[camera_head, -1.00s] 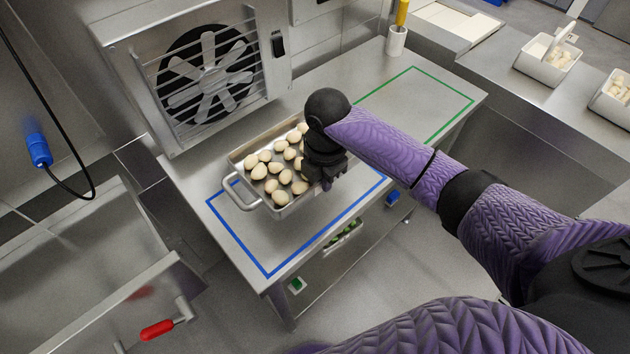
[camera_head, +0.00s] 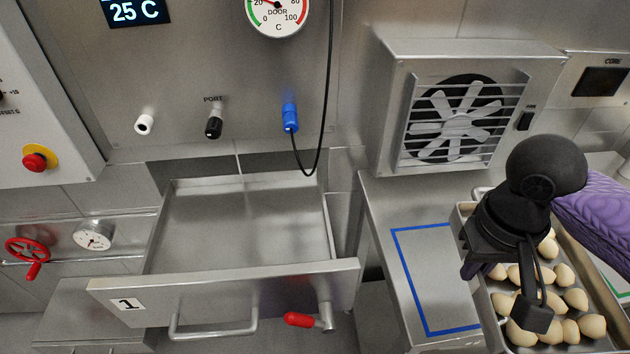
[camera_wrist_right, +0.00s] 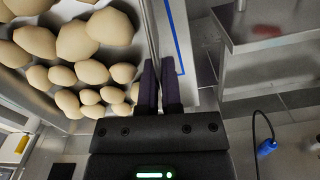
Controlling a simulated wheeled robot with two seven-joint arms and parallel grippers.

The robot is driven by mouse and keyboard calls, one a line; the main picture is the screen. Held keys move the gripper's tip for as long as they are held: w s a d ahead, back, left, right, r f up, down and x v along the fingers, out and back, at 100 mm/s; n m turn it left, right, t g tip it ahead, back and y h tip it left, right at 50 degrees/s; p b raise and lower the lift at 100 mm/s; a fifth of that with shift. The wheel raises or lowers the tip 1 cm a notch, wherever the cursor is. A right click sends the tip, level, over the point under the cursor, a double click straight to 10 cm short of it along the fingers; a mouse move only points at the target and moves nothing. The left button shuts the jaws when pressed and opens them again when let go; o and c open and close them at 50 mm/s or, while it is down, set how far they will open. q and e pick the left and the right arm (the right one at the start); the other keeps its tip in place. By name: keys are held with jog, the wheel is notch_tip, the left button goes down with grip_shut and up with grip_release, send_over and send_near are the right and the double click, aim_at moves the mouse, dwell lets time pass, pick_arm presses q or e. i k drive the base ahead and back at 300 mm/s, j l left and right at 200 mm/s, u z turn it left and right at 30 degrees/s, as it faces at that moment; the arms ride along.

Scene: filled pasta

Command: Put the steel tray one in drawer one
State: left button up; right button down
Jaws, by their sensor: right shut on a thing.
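The steel tray (camera_head: 611,297) holds several pale, round filled pasta pieces and is at the right of the head view, partly cut off by the frame. My right gripper (camera_head: 500,290) is shut on the tray's left side wall. In the wrist view its dark fingers (camera_wrist_right: 160,88) pinch the rim, with the tray's pasta at upper left. The tray seems raised over the steel table, though its underside is hidden. Drawer one (camera_head: 245,228), with the "1" label on its front, is pulled open at centre left and looks empty. My left gripper is not in view.
A steel table (camera_head: 385,290) with a blue outline (camera_head: 402,275) lies between drawer and tray. A fan unit (camera_head: 385,110) stands behind it. A black cable with a blue plug (camera_head: 290,117) hangs behind the drawer.

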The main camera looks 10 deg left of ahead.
aim_at(242, 234)
jog(key=k+j, duration=0.1)
jog(key=j, duration=0.8)
jog(key=k+j, duration=0.15)
jog(key=j, duration=0.35)
jog(key=k+j, duration=0.1)
jog(key=j, duration=0.35)
jog(key=i+j, duration=0.15)
jog(key=i, duration=0.3)
